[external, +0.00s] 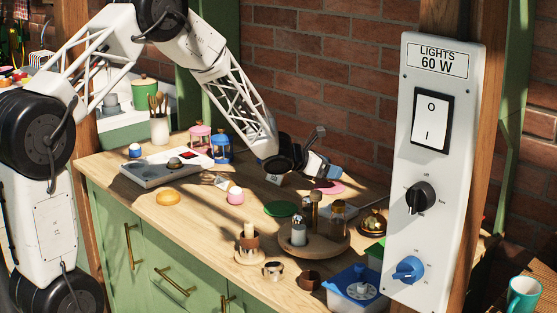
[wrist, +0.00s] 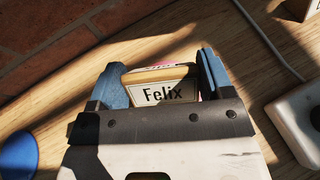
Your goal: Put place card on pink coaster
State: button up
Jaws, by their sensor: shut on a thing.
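A small white place card (wrist: 165,92) reading "Felix", with a wooden edge, sits between the two blue fingers of my gripper (wrist: 162,78) in the wrist view. The gripper is shut on it. In the external view my gripper (external: 326,170) is low at the far right of the table, just above or beside the pink coaster (external: 330,188). The held card is not clear in that view. A sliver of pink shows behind the card in the wrist view. I cannot tell whether the card touches the coaster.
A green coaster (external: 281,209) and a round wooden tray (external: 314,246) with bottles lie nearer the front. Another small card (external: 273,178) stands left of the gripper. The brick wall is close behind. A white box (wrist: 300,110) with a cable and a blue disc (wrist: 18,156) flank the gripper.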

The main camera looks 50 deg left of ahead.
jog(key=shift+f, duration=1.5)
jog(key=shift+f, duration=0.15)
jog(key=o, duration=0.9)
jog(key=shift+s, duration=0.1)
jog(key=shift+s+a+r, duration=0.2)
jog(key=shift+s+r, duration=0.2)
jog(key=shift+v, duration=5.45)
